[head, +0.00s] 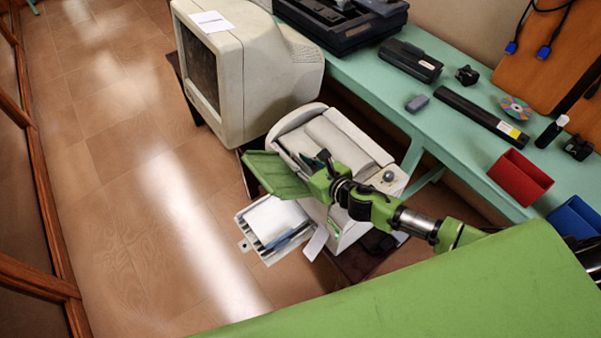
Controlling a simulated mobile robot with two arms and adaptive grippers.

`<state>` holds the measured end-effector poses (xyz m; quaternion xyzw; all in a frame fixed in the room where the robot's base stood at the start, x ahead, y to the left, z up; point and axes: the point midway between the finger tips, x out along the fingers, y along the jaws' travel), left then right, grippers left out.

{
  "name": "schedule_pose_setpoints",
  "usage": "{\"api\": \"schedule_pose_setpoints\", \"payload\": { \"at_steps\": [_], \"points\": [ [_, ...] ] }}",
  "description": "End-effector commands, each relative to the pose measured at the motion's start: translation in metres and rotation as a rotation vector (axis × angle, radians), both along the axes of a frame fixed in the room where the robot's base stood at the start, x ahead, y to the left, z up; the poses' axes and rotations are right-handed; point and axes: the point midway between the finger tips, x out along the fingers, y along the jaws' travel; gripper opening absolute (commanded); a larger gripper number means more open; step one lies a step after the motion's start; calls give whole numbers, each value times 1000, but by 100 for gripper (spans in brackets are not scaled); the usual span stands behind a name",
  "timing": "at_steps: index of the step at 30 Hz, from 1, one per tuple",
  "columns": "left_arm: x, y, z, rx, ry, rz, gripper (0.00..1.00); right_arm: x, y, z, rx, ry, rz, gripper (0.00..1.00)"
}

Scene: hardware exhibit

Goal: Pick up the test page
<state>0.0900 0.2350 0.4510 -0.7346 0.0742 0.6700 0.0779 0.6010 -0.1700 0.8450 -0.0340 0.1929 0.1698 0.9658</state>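A white sheet of paper (277,218) lies in the pull-out tray (275,252) at the front of the beige printer (372,151). I cannot tell whether it is the test page. A small white sheet with a dark line of print (211,21) lies on top of the old monitor. My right gripper (321,161) comes in from the right and is over the printer's front, above and to the right of the tray. Its fingers are small and partly hidden, so I cannot tell whether they are open or hold anything. My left gripper is not in view.
A green panel (278,176) sits beside the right gripper, above the tray. The bulky monitor (262,75) stands behind the printer. The turquoise bench (372,75) along the right holds electronics, a disc (515,107) and a red bin (520,178). The tiled floor at left is clear.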

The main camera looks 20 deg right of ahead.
Motion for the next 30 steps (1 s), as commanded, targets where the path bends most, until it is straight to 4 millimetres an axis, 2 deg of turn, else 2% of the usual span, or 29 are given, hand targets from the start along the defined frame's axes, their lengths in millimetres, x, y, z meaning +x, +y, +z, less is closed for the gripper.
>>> {"api": "schedule_pose_setpoints", "payload": {
  "at_steps": [3, 7, 20, 26, 30],
  "points": [
    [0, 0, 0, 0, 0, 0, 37, 0, 0, 0, 0, 0, 0, 22],
    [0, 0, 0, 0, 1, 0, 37, 0, 0, 0, 0, -1, 0, 0],
    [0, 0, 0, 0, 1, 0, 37, 0, 0, 2, 0, -1, 0, 0],
    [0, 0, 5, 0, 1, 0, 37, 1, 0, 19, -1, -5, 1, 0],
    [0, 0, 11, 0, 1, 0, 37, 1, 0, 41, -1, -7, 2, 0]
  ]
}}
